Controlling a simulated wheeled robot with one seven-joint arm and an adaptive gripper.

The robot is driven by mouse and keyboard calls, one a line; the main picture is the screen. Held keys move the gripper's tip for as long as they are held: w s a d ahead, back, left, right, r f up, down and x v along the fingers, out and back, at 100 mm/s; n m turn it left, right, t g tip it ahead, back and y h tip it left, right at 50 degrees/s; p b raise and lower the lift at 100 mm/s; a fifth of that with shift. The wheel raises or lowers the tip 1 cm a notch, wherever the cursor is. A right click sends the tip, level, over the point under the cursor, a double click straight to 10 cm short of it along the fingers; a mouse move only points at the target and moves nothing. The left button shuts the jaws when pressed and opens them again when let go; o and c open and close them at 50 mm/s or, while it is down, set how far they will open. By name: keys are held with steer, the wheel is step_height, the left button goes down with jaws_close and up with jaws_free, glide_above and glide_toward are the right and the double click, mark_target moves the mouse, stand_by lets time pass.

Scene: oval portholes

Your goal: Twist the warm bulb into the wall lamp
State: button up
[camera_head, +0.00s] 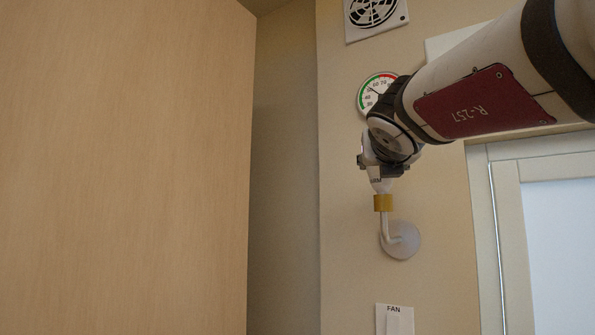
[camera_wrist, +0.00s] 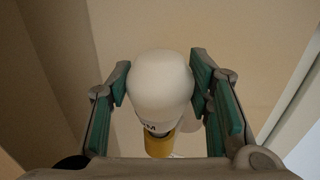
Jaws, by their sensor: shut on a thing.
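The warm bulb (camera_wrist: 160,82) is white and rounded, with dark letters partly visible near its lower end. My gripper (camera_wrist: 160,76) is shut on it, with a green-padded finger on each side. In the head view the bulb (camera_head: 380,186) points down below my gripper (camera_head: 384,168), roughly upright. The wall lamp's yellow socket (camera_head: 383,203) is directly under it and also shows in the wrist view (camera_wrist: 160,146). The bulb's lower end meets the socket's top; its base is hidden, so I cannot tell how deep it sits. A bent white arm joins the socket to a round wall plate (camera_head: 404,240).
A round dial gauge (camera_head: 369,92) is on the wall behind my wrist, with a vent (camera_head: 374,12) above. A FAN switch (camera_head: 394,320) is below the lamp. A large wooden panel (camera_head: 125,165) fills the left; a white frame (camera_head: 508,240) stands right.

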steer(key=shift+m+h+b, duration=0.5)
steer(key=shift+h+b, duration=0.3)
steer(key=shift+b, duration=0.4)
steer(key=shift+a+f+g+b, duration=0.1)
steer(key=shift+g+b, duration=0.2)
steer(key=shift+b, duration=0.05)
steer(key=shift+m+g+h+b, duration=0.4)
steer(key=shift+m+h+b, duration=0.4)
steer(key=shift+h, duration=0.3)
steer(key=shift+w+a+m+h, duration=0.1)
steer(key=shift+m+h, duration=0.3)
steer(key=shift+h, duration=0.1)
steer(key=shift+g+b, duration=0.3)
steer(key=shift+g, duration=0.1)
steer(key=shift+m+h, duration=0.5)
steer(key=shift+h, duration=0.1)
steer(key=shift+g, duration=0.3)
steer(key=shift+m+g+h+p, duration=0.4)
steer(key=shift+m+g+h, duration=0.1)
steer(key=shift+h, duration=0.3)
steer(key=shift+m, duration=0.3)
